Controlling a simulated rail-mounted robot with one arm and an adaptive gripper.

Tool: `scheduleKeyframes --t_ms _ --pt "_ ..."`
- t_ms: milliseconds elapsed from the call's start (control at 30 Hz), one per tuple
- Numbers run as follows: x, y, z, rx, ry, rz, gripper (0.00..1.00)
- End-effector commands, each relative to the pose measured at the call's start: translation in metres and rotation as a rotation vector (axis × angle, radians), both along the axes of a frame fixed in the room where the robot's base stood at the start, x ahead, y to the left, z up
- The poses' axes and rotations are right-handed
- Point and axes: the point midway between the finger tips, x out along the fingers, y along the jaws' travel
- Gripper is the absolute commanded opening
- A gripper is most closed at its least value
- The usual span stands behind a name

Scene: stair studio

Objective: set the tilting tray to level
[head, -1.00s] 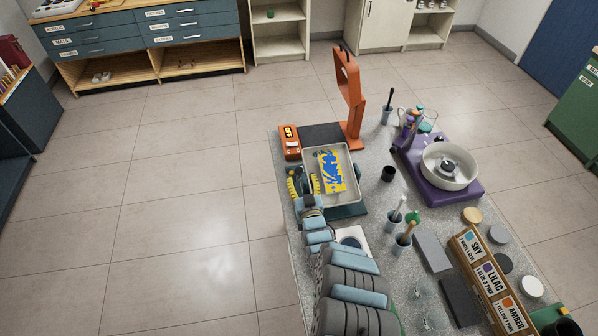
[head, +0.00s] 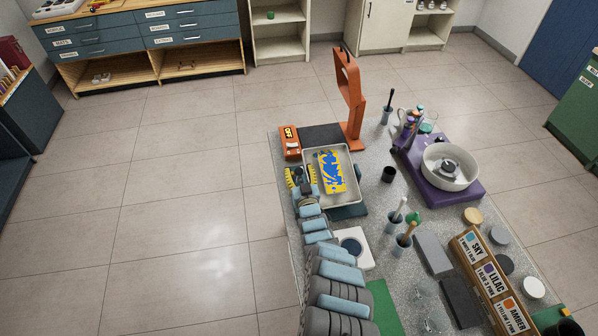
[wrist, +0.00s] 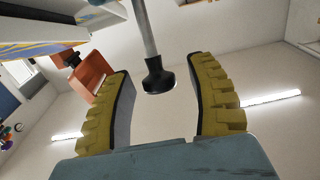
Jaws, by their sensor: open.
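The tilting tray (head: 350,196) is a pale shallow tray holding a blue and yellow sheet (head: 331,172); it sits on a dark teal base (head: 349,212) on the speckled bench. Whether it is level is hard to tell from the head view. My gripper (head: 301,178), with yellow ribbed fingers, is at the tray's left side. In the wrist view my gripper (wrist: 162,100) is open, and a metal rod with a black knob (wrist: 158,76) at its lower end shows between the fingers, touching neither. The tray's edge (wrist: 50,28) shows at upper left there.
An orange unit marked OFF (head: 290,142) and an orange stand (head: 352,95) are behind the tray. A purple wheel with a pale bowl (head: 449,168) is to the right. The floor at left is clear.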

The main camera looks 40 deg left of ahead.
Motion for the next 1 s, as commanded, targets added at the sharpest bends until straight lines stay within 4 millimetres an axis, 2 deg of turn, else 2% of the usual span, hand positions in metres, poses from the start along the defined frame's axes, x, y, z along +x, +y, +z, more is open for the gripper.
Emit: scheduleKeyframes --t_ms 100,133,300,333,633,1000 --pt "0.000 0.000 0.000 0.000 0.000 0.000 0.57" --pt "0.000 0.000 0.000 0.000 0.000 0.000 0.51" --pt "0.000 0.000 0.000 0.000 0.000 0.000 0.02" --pt "0.000 0.000 0.000 0.000 0.000 0.000 0.00" --pt "0.003 0.002 0.004 -0.020 0.013 0.000 0.00" --pt "0.014 0.016 0.007 -0.172 0.127 0.002 0.00"
